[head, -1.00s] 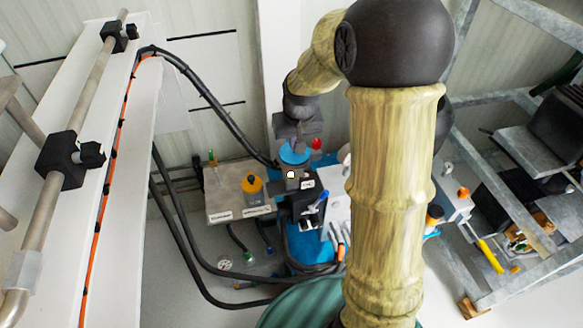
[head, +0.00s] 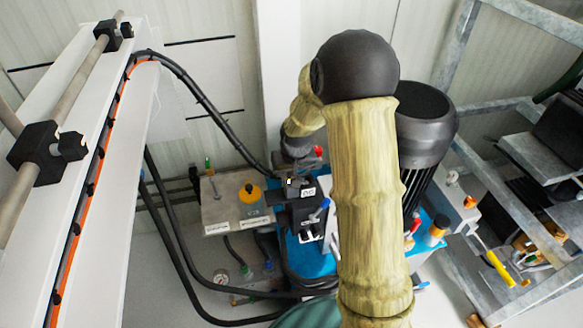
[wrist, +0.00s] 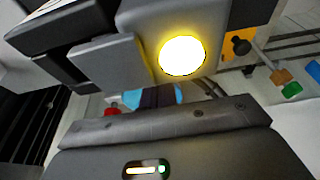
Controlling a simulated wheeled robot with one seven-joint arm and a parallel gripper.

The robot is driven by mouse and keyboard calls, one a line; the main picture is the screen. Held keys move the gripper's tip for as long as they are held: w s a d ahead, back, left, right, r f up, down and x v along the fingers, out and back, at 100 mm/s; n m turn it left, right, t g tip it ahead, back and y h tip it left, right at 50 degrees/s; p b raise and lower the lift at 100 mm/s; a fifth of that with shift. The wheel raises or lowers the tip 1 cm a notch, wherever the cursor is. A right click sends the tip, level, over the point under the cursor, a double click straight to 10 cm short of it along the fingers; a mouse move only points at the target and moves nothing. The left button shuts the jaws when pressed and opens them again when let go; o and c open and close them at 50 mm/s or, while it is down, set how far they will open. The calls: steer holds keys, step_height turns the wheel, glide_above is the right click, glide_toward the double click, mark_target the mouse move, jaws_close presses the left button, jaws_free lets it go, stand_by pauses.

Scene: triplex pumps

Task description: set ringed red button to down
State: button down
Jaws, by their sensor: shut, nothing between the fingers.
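A small red part (head: 318,151) shows just right of my dark wrist in the head view. A red piece (wrist: 111,112) also shows at the left edge of my gripper's housing in the wrist view. I cannot tell whether either is the ringed red button; no ring is clear. My gripper (wrist: 155,97) is shut and empty; its housing fills the bottom of the wrist view, and its tips are hard to make out. In the head view my wrist hangs over the grey and black block, and my arm hides part of the equipment.
Black hoses (head: 185,235) loop at the left. A black motor (head: 424,120) stands right of my arm.

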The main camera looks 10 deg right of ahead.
steer(key=shift+f, duration=0.35)
steer(key=shift+s+f+b, duration=0.1)
steer(key=shift+f+b, duration=0.25)
steer(key=shift+f, duration=1.05)
steer(key=shift+r, duration=0.1)
step_height(320, 180, up, 4)
steer(key=p, duration=0.4)
steer(key=shift+r, duration=0.15)
steer(key=p+v, duration=0.3)
steer(key=v, duration=0.6)
steer(key=shift+r, duration=0.3)
steer(key=shift+s, duration=0.15)
